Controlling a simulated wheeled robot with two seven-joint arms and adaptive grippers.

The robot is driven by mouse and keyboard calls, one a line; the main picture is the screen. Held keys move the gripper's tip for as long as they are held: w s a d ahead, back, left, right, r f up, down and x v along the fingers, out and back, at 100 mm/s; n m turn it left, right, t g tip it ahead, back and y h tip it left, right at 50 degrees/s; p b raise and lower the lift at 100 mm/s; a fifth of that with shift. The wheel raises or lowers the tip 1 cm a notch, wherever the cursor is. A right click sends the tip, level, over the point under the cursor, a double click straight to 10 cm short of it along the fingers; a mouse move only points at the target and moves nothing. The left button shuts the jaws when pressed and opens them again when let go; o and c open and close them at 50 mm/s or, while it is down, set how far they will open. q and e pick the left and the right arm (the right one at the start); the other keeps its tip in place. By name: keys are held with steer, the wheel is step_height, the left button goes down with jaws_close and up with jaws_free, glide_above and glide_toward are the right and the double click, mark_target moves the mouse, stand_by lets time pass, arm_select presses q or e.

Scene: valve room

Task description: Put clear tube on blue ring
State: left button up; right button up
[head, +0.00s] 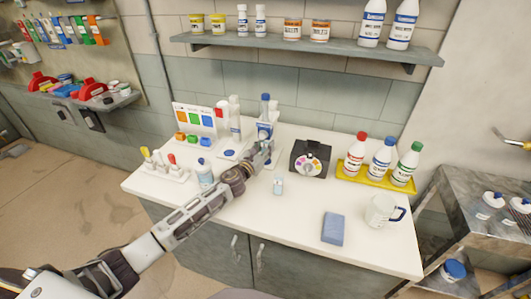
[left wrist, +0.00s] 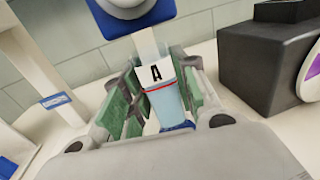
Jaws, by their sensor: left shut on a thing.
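My left gripper (head: 266,150) reaches over the white counter from the left, near the back. In the left wrist view its green-padded fingers (left wrist: 149,101) are shut on the clear tube (left wrist: 170,103), which has a pale blue body, a red line and a white label "A". The tube stands nearly upright between the fingers. A dark blue shape (left wrist: 178,127) shows at its lower end; it may be the blue ring, and I cannot tell whether they touch. In the head view the gripper mostly hides the tube. My right gripper is not in view.
A black box with a colour wheel (head: 311,159) stands right of the gripper. Bottles in a yellow tray (head: 374,183), a mug (head: 381,210) and a blue sponge (head: 333,229) lie farther right. A small jar (head: 278,186) stands in front. The front middle counter is clear.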

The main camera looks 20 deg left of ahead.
arm_select(q)
step_height(320, 180, down, 2)
steer(key=shift+f, duration=0.2)
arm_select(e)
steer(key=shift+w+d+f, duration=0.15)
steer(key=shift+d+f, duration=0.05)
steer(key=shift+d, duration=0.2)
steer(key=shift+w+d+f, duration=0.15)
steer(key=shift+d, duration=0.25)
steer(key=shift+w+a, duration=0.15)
arm_select(q)
steer(key=shift+f+b, duration=0.15)
steer(key=shift+b, duration=0.25)
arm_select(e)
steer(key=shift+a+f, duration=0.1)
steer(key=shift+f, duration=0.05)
arm_select(q)
steer(key=o, duration=1.1)
steer(key=shift+c, duration=0.2)
steer(key=shift+r, duration=0.2)
